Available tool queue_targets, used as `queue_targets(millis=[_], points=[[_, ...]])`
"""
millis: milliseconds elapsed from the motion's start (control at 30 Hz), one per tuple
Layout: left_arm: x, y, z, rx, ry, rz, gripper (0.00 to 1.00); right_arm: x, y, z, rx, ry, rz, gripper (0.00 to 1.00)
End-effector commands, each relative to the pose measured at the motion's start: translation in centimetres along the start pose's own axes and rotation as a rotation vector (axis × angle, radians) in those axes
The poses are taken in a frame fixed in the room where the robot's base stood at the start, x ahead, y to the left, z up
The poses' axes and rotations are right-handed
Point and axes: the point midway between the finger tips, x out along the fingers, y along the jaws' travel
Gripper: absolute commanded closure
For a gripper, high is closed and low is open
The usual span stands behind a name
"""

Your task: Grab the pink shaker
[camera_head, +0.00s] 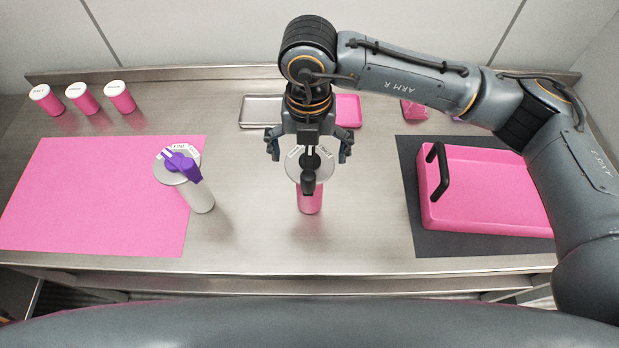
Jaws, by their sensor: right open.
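A pink shaker (309,201) with a wide pale lid and a black handle-like top stands upright near the middle of the steel counter. My right gripper (309,148) is open above it, with its fingers spread to either side of the lid's far part. The gripper hides some of the lid, and I cannot tell whether it touches it. A white shaker (201,196) with a purple top stands to the left. My left gripper is out of view.
A pink mat (90,200) lies at left. Several small pink containers with white lids, one of them here (79,98), stand behind it. A pink tray (490,190) with a black handle rests on a dark mat (430,244) at right. A metal tray (258,111) lies behind my gripper.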

Motion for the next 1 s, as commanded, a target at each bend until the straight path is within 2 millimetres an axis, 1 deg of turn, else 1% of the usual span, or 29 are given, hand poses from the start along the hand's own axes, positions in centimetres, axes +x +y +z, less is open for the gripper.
queue_targets(millis=[33,100,233,333,533,567,600,667,700,767,800,867,900,933,1000], points=[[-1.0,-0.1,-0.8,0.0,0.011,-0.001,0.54,0.3,-0.1,-0.3,0.0,0.006,-0.001,0.0],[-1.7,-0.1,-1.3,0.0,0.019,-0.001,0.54,1.4,-0.2,-0.5,0.0,0.006,-0.001,0.0],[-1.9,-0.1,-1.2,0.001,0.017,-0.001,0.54,3.2,-0.1,-0.3,0.0,0.002,0.0,0.0],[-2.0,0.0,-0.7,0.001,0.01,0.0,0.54,3.8,-0.1,-0.3,0.0,0.002,0.0,0.0],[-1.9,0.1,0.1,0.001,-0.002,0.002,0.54,3.9,-0.1,-0.3,0.0,0.001,0.0,0.0],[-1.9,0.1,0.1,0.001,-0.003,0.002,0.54,3.9,-0.1,-0.3,0.0,0.001,0.0,0.06],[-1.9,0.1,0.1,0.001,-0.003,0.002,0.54,3.9,-0.1,-0.3,0.0,0.001,0.0,0.14],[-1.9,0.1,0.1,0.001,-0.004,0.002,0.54,3.9,-0.1,-0.3,0.0,0.001,0.0,0.27],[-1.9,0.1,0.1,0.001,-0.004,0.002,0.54,3.9,-0.1,-0.3,0.0,0.001,0.001,0.35],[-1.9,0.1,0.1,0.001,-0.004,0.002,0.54,3.9,-0.1,-0.3,0.0,0.001,0.0,0.47],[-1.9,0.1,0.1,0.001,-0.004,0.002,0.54,3.9,-0.1,-0.3,0.0,0.001,0.0,0.55],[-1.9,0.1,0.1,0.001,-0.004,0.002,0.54,3.9,-0.1,-0.3,0.0,0.001,0.0,0.67],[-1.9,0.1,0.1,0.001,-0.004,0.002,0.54,3.9,-0.1,-0.3,0.0,0.001,0.0,0.75],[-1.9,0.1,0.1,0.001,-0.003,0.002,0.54,3.9,-0.1,-0.3,0.0,0.001,0.0,0.8],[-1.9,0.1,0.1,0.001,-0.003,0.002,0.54,3.9,-0.1,-0.3,0.0,0.001,0.0,0.82]])
